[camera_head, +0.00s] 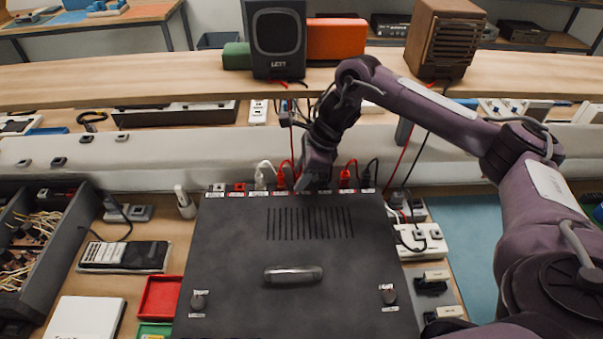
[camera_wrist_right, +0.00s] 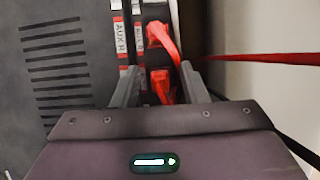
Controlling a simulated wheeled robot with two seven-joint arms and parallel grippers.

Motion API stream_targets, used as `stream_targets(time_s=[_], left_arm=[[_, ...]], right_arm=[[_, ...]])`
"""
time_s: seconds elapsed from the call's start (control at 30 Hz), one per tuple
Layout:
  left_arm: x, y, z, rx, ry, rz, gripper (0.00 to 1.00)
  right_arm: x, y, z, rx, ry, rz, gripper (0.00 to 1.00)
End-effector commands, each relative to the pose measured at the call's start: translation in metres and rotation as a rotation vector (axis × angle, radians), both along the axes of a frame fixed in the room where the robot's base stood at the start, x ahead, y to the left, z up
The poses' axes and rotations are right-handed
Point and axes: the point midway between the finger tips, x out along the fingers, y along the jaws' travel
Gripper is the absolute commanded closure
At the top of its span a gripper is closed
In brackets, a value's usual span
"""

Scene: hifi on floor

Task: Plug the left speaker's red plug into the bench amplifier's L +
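The black bench amplifier (camera_head: 292,235) fills the middle of the head view, with a row of labelled sockets along its back edge. A red plug (camera_head: 281,179) and another red plug (camera_head: 345,178) stand in that row. The dark left speaker (camera_head: 277,40) sits on the raised shelf, with red and black leads below it. My right gripper (camera_head: 316,178) is down at the row between these plugs. In the right wrist view its open fingers straddle a red plug (camera_wrist_right: 161,86), with gaps beside it. Another red plug (camera_wrist_right: 158,36) with a thick red lead is just beyond. Socket markings there are partly hidden. My left gripper is out of view.
A white plug (camera_head: 260,179) and a black plug (camera_head: 367,178) share the row. A brown speaker (camera_head: 443,40) stands on the shelf (camera_head: 180,82). A power strip (camera_head: 424,242) lies right of the amplifier, and a remote (camera_head: 125,256) lies left. Leads hang behind the row.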

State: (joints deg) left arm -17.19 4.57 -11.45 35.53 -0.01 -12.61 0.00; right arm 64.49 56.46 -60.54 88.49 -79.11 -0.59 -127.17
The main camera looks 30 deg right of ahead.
Motion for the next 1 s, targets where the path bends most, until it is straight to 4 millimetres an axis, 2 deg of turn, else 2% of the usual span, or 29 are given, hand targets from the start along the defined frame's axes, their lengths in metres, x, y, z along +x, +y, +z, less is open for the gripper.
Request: stream_targets(time_s=[0.2,0.3,0.43,0.67,1.0], left_arm=[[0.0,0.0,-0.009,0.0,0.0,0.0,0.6],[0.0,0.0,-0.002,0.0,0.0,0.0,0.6],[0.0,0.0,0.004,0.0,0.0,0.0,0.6],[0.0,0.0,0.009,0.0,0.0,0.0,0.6],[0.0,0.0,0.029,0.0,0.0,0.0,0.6]], right_arm=[[-0.003,-0.01,0.023,0.0,-0.005,-0.001,0.6],[-0.006,-0.017,0.045,-0.002,-0.005,-0.002,0.6],[-0.009,-0.023,0.062,-0.002,-0.005,-0.001,0.6],[-0.012,-0.027,0.074,0.0,-0.001,0.0,0.6],[-0.013,-0.027,0.094,0.0,0.0,0.0,0.6]])
